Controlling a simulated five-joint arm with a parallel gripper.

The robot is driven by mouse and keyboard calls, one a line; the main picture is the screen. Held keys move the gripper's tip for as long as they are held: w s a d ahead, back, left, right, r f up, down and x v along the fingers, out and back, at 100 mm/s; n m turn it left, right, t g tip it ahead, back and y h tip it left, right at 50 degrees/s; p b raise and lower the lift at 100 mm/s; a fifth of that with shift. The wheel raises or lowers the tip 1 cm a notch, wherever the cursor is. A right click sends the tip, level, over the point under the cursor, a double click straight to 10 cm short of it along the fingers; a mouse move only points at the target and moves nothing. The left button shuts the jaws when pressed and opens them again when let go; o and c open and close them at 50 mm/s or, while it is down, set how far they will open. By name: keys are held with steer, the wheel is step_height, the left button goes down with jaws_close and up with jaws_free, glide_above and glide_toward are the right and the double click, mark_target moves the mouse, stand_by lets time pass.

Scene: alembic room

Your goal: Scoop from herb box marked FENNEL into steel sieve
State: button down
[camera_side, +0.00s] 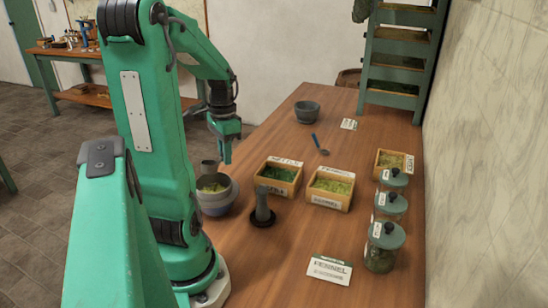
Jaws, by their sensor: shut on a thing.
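The fennel box (331,202) is a wooden box of pale yellow-green herb in the middle of the table, with a label at its back that seems to read FENNEL. A steel-grey bowl-shaped vessel (229,196), apparently the sieve, stands at the table's left beside my arm, with pale green herb inside. My gripper (227,156) is above and slightly right of it, fingers pointing down and shut. A small grey cup (208,166), apparently a scoop, is just over the vessel's rim. Its join to my fingers is not clear.
A box of darker herb (277,188) stands left of the fennel box. A grey pestle-like thing on a dark base (262,212) is in front. Lidded jars (384,248) line the right edge.

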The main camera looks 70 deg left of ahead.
steer(key=shift+r+t+y, duration=0.25)
steer(key=shift+t+y, duration=0.65)
steer(key=shift+y, duration=0.4)
